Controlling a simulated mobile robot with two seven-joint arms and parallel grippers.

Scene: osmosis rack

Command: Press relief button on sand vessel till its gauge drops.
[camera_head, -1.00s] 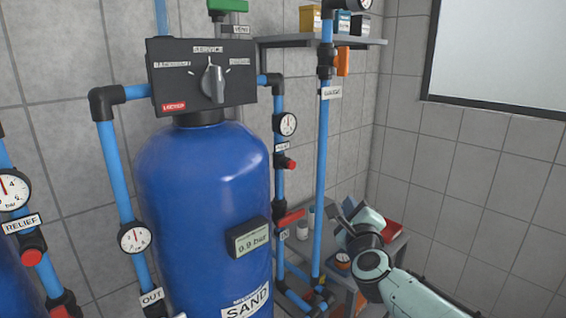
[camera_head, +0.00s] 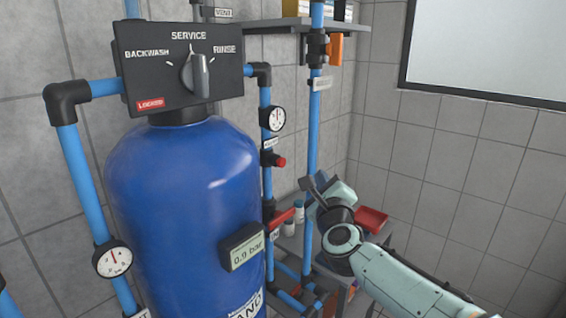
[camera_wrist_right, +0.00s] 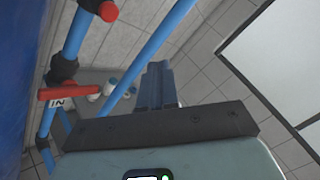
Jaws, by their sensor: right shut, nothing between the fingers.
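The blue sand vessel (camera_head: 180,220) stands at left centre, its SAND label cut by the lower edge. A red button (camera_head: 281,162) sticks out of the blue pipe on its right, under a small label too small to read. The button also shows at the top of the right wrist view (camera_wrist_right: 108,11). A round gauge (camera_head: 271,118) sits above it on that pipe. A display (camera_head: 242,247) on the vessel reads about 0.9 bar. My right gripper (camera_head: 313,187) is shut and empty, right of the button and apart from it. My left gripper is not in view.
A red-handled valve (camera_head: 285,216) marked IN sits below the button. A tall blue pipe (camera_head: 312,150) stands between the button and my right gripper in the picture. The control head (camera_head: 180,70) points to SERVICE. A second gauge (camera_head: 112,259) is at lower left.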

